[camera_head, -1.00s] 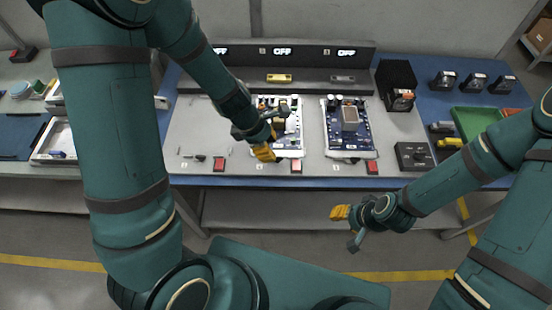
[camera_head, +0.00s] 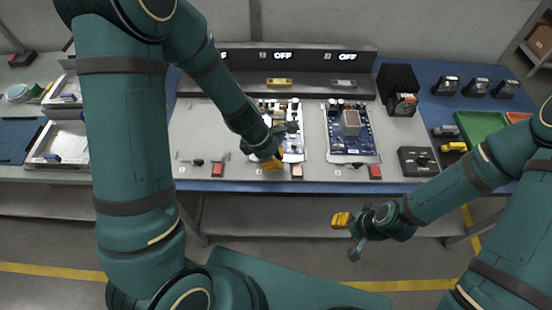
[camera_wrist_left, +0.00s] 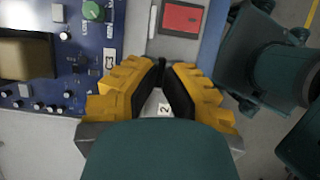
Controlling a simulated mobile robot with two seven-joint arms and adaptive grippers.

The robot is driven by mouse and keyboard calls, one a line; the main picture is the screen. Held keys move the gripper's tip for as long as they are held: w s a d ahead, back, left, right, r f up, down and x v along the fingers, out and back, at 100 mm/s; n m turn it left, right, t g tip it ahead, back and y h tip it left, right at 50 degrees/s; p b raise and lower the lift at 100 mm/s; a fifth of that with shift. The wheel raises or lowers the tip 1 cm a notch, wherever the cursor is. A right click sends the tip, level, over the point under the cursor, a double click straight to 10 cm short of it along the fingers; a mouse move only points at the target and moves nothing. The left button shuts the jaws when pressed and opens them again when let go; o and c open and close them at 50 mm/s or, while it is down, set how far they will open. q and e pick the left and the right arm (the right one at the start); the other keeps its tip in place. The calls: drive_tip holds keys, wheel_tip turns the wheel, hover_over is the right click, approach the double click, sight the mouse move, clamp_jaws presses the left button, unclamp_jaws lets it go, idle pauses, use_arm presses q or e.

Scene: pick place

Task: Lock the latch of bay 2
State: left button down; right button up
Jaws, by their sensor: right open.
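A label "2" (camera_wrist_left: 163,109) shows between the fingers. The bay 2 circuit board (camera_head: 292,143) is partly hidden by my left arm. My right gripper (camera_head: 342,219) is open and empty in front of the bench.
Bay 3 holds a blue board (camera_head: 365,150), with a red button (camera_head: 375,172). Bay 1 is empty, with a dark latch handle (camera_head: 197,162). A black knob box (camera_head: 417,160) and a green tray (camera_head: 480,125) are on the right.

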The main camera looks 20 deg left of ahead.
use_arm(q)
drive_tip(key=m+g+p, duration=0.1)
drive_tip(key=m+p, duration=0.2)
drive_tip(key=shift+r+m, duration=0.1)
drive_tip(key=shift+m, duration=0.3)
drive_tip(key=m+g+p, duration=0.2)
drive_tip(key=m+p, duration=0.1)
drive_tip(key=m, duration=0.1)
drive_tip(key=shift+w, duration=0.15)
drive_tip(key=m, duration=0.2)
drive_tip(key=m+g+y+p, duration=0.1)
drive_tip(key=m, duration=0.2)
drive_tip(key=shift+w+d+g, duration=0.1)
drive_tip(key=shift+g, duration=0.2)
drive_tip(key=m+y, duration=0.1)
drive_tip(key=m, duration=0.1)
drive_tip(key=m+g+y, duration=0.1)
drive_tip(key=m, duration=0.2)
drive_tip(key=shift+d, duration=0.1)
drive_tip(key=c, duration=1.1)
unclamp_jaws()
